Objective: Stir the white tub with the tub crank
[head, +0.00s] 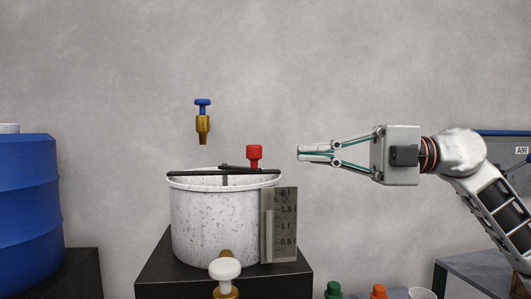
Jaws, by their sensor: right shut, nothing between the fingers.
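The white tub (212,222) stands on a dark block, with a level scale (284,226) on its right side. A dark bar lies across its rim. The tub crank (254,153), with a red knob, stands up from the bar at the right part of the rim. My right gripper (300,153) comes in from the right at about the knob's height. It is shut and empty, its fingertips pointing left, with a gap to the knob. The tub's inside is mostly hidden by its wall. My left gripper is not in view.
A blue-handled brass tap (203,122) is above the tub. A white-knobbed brass tap (225,272) is low at its front. A blue barrel (28,210) stands at left. Green (333,290) and orange (378,291) caps and a white cup (421,293) are at bottom right.

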